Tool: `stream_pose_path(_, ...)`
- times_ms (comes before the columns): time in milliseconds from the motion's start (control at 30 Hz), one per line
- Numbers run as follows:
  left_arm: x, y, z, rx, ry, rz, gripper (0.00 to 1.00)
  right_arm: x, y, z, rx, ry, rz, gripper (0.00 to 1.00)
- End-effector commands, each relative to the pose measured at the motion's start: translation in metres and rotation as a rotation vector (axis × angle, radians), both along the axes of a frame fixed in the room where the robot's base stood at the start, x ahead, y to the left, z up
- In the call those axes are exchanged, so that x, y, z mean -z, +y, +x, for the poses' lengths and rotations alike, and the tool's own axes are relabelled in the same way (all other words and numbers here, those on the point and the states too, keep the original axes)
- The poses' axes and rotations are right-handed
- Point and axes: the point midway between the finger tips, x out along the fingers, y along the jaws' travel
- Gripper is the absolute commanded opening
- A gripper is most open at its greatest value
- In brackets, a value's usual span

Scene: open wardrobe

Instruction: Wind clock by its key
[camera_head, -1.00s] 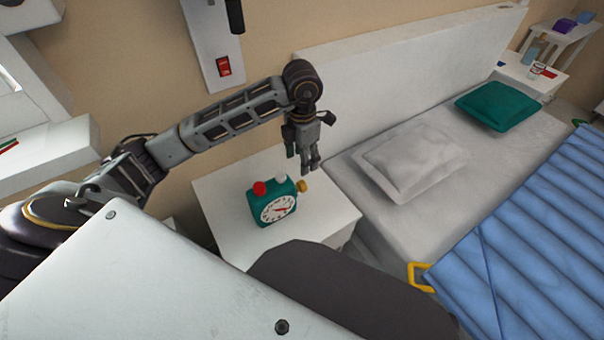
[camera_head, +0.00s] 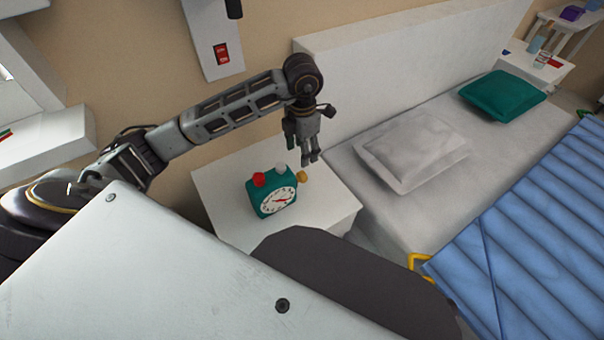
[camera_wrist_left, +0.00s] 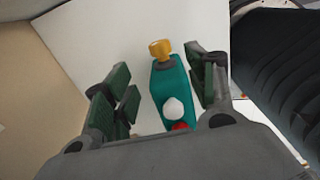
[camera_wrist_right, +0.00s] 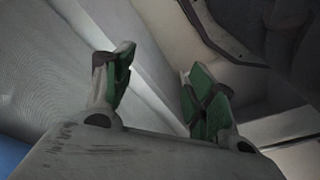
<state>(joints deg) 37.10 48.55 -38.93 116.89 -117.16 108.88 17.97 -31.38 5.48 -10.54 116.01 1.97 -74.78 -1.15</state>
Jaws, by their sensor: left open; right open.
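A teal clock (camera_head: 276,200) with a white face, a red knob and a white knob on top stands upright on a white nightstand (camera_head: 228,225). Its yellow key (camera_head: 303,177) sticks out from its right side. My left gripper (camera_head: 311,160) points down above and behind the key, apart from it. In the left wrist view my left gripper (camera_wrist_left: 163,85) is open and empty, with the clock (camera_wrist_left: 172,90) and the yellow key (camera_wrist_left: 160,48) showing between and below its fingers. My right gripper (camera_wrist_right: 160,85) is open and empty; it does not show in the head view.
A bed with a white pillow (camera_head: 412,152), a green pillow (camera_head: 503,95) and a blue cover (camera_head: 530,235) stands right of the nightstand. Its headboard (camera_head: 400,50) is behind. A red wall switch (camera_head: 222,54) is above. The nightstand around the clock is clear.

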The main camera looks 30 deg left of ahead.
Motion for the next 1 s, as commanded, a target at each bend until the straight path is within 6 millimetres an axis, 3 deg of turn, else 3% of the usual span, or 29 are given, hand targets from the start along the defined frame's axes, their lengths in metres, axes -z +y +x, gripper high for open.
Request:
stream_pose_path(700,0.095,0.000,0.000,-0.001,0.002,-0.001,0.56,-0.023,0.006,0.008,-0.002,-0.047,0.023,0.56)
stream_pose_path(1000,0.116,0.000,0.000,0.000,0.001,-0.001,0.56,-0.030,0.008,0.004,-0.003,-0.051,0.029,0.56)
